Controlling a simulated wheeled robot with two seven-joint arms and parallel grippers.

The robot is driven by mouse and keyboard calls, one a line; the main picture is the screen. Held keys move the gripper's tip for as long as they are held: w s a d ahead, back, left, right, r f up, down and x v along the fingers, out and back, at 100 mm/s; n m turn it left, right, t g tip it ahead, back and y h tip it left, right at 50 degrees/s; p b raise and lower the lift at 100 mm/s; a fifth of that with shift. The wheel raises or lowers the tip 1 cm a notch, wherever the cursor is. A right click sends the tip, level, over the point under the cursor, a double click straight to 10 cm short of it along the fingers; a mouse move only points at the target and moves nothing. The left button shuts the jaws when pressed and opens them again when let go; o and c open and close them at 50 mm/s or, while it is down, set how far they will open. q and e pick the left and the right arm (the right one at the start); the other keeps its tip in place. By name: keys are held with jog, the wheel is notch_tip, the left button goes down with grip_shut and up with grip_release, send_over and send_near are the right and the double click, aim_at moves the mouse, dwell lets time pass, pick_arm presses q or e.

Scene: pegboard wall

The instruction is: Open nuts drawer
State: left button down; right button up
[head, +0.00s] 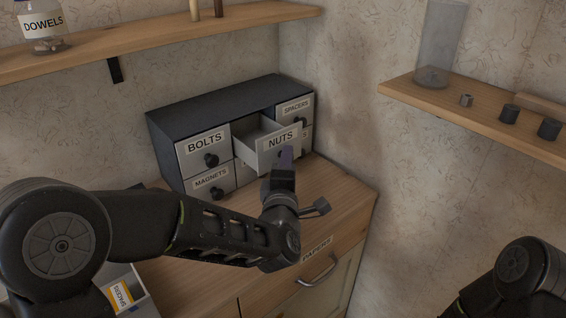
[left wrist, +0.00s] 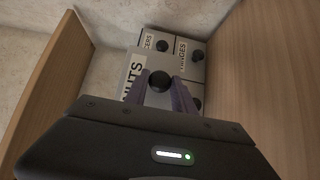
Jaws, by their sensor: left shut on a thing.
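The nuts drawer (head: 268,142) is in the top row of a dark drawer cabinet (head: 228,101). It is pulled out partway, and its open inside shows. My left gripper (head: 285,158) is at its front, below the NUTS label. In the left wrist view, the fingers (left wrist: 170,92) are shut on the dark round knob (left wrist: 159,81) of the nuts drawer, with the label partly cut by the gripper body. In the head view the gripper hides the knob. My right gripper is out of view; only part of my right arm shows at the lower right.
The bolts drawer (head: 203,150), magnets drawer (head: 211,182) and spacers drawer (head: 294,107) are closed around it. The cabinet stands on a wooden counter (head: 340,189) in the corner. A shelf (head: 480,116) with small parts juts from the right wall. Another shelf (head: 150,42) is above left.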

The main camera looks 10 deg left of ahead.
pick_arm(q)
jog(key=c, duration=1.1)
grip_release()
jog(key=shift+o, duration=0.2)
jog(key=s+b, duration=0.1)
jog(key=s, duration=0.6)
jog(key=shift+s+d, duration=0.35)
jog(key=shift+s, duration=0.05)
jog(key=shift+f, duration=0.1)
